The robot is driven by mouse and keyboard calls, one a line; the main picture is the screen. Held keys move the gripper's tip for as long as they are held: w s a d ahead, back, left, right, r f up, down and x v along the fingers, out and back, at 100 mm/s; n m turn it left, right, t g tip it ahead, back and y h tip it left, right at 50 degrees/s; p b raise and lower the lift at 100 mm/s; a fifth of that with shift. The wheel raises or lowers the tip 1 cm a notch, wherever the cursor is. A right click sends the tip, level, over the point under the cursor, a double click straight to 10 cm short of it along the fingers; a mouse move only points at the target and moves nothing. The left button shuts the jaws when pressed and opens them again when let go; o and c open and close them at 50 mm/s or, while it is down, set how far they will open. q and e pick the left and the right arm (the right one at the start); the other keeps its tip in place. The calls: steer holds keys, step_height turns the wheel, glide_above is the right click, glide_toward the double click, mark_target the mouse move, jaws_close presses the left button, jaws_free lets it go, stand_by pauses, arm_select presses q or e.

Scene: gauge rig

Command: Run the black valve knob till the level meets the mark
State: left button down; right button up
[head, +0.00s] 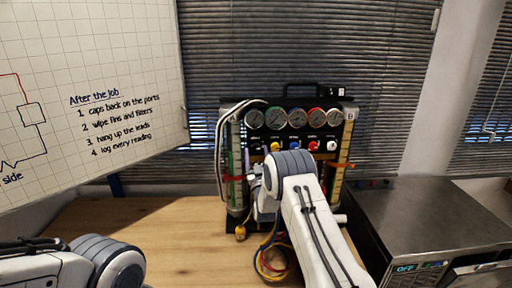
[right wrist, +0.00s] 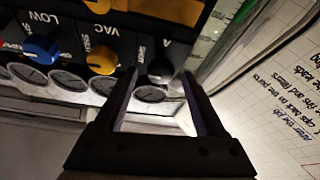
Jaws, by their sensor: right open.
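The gauge rig (head: 294,101) stands at the back of the bench, with several dials above a row of coloured knobs. The black valve knob (right wrist: 160,70) is at the row's end in the right wrist view, under a dial labelled A. My right gripper (right wrist: 160,82) is open, its two fingers pointing at the panel on either side of that knob; I cannot tell whether they touch it. In the head view my right arm hides much of the rig's lower middle. The left level tube (head: 236,150) carries a red band (head: 234,179); its liquid level is unclear. My left gripper is out of view.
The yellow knob (right wrist: 103,60) and blue knob (right wrist: 40,47) sit beside the black one. A grey metal appliance (head: 430,215) stands at right, a whiteboard (head: 90,60) at left. The wooden bench (head: 165,225) is clear at left.

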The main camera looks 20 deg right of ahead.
steer(key=shift+w+d+r, duration=0.1)
steer(key=shift+w+r, duration=0.05)
steer(key=shift+w, duration=0.4)
jaws_close()
steer(key=shift+n+b, duration=0.4)
steer(key=shift+b, duration=0.1)
steer(key=n+y+b, duration=0.2)
steer(key=n+b, duration=0.2)
steer(key=b, duration=0.1)
steer(key=n+g+y+b, duration=0.1)
steer(key=n+y+b, duration=0.1)
steer(key=n+b, duration=0.3)
steer(key=n+g+y+b, duration=0.1)
steer(key=n+y+b, duration=0.1)
steer(key=n+b, duration=0.3)
steer(key=shift+s+d, duration=0.1)
steer(key=shift+d, duration=0.1)
steer(key=n+b, duration=0.1)
steer(key=n, duration=0.1)
steer(key=n+g+b, duration=0.1)
steer(key=shift+r+n+g+y, duration=0.2)
steer(key=shift+n+g+y, duration=0.1)
steer(key=shift+n, duration=0.1)
steer(key=shift+r+n+g+b, duration=0.15)
steer(key=shift+n+g+b, duration=0.3)
steer(key=shift+n, duration=0.95)
